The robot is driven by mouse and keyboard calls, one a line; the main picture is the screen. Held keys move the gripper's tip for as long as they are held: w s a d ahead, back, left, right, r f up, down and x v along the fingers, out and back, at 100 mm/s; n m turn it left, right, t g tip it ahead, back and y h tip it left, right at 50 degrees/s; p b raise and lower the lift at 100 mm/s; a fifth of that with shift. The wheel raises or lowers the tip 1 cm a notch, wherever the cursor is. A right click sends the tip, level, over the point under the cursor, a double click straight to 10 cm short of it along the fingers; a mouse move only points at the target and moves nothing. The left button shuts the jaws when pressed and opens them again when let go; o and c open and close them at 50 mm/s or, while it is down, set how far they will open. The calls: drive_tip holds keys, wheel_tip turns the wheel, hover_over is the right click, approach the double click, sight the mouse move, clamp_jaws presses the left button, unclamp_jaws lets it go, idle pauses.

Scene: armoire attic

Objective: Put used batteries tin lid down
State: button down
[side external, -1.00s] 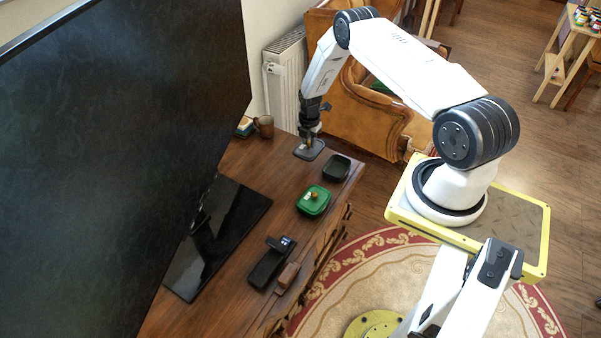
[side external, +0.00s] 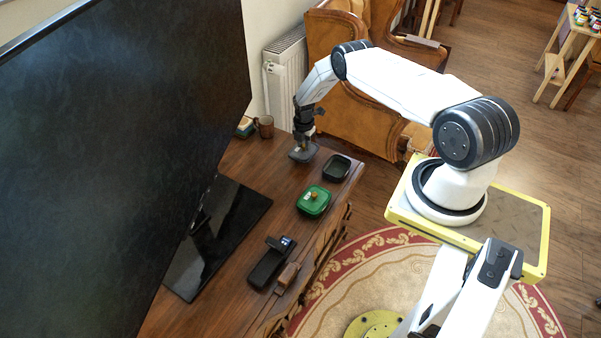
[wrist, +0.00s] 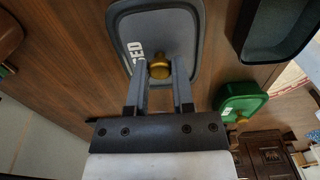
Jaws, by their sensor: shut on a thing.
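The grey rectangular lid (side external: 302,155) is at the far end of the wooden dresser top. In the wrist view the lid (wrist: 187,42) shows a brass knob (wrist: 159,70) and white letters, partly cut off, ending in "ED". My gripper (wrist: 158,66) is shut on that knob, with the lid's knob side facing it. In the side view my gripper (side external: 304,142) is tilted above the lid. I cannot tell how far the lid is off the wood. An open dark tin (side external: 337,168) stands just right of the lid; it also shows in the wrist view (wrist: 268,53).
A green lidded tin (side external: 314,201) with an orange knob stands nearer along the front edge. A black device (side external: 268,266) and a brown block (side external: 288,276) lie closer. A large black screen (side external: 120,150) rises at left. A brown mug (side external: 265,127) stands at the far back.

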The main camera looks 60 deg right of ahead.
sight(303, 149)
drive_tip(key=shift+f, duration=0.1)
drive_tip(key=shift+w+d+f, duration=0.1)
drive_tip(key=shift+w+f, duration=0.1)
drive_tip(key=shift+f, duration=1.5)
drive_tip(key=shift+f, duration=0.15)
drive_tip(key=shift+c, duration=2.4)
unclamp_jaws()
drive_tip(key=shift+r, duration=0.2)
drive_tip(key=shift+r, duration=5.95)
drive_tip(key=shift+r, duration=0.1)
